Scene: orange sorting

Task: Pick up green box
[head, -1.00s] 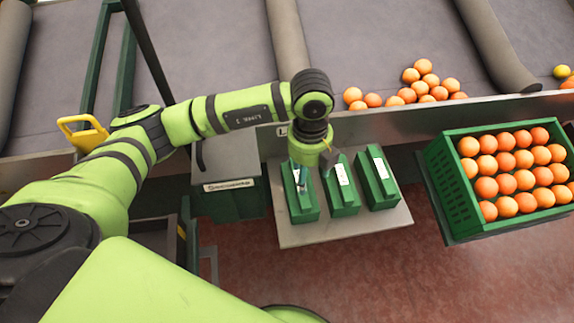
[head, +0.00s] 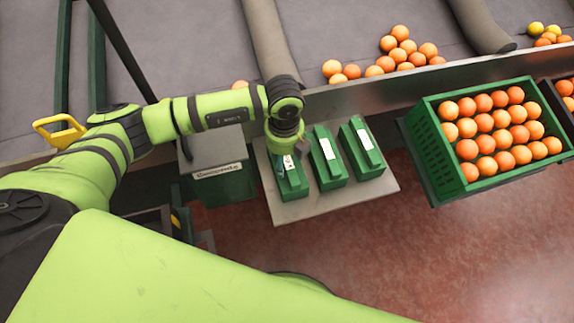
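Three small green boxes with white labels stand side by side on a grey plate (head: 318,205): the left box (head: 293,186), the middle box (head: 327,170) and the right box (head: 364,160). My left gripper (head: 285,165) points down over the left box, at its far part. The wrist above hides most of the fingers and the far end of that box. I cannot tell whether the fingers are open or touch it. My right gripper is not in view.
A green crate (head: 425,150) full of oranges stands to the right. A dark green bin (head: 222,188) is left of the plate. Loose oranges (head: 400,48) lie on the grey belt behind a metal rail (head: 400,88). A yellow handle (head: 60,130) is at the left.

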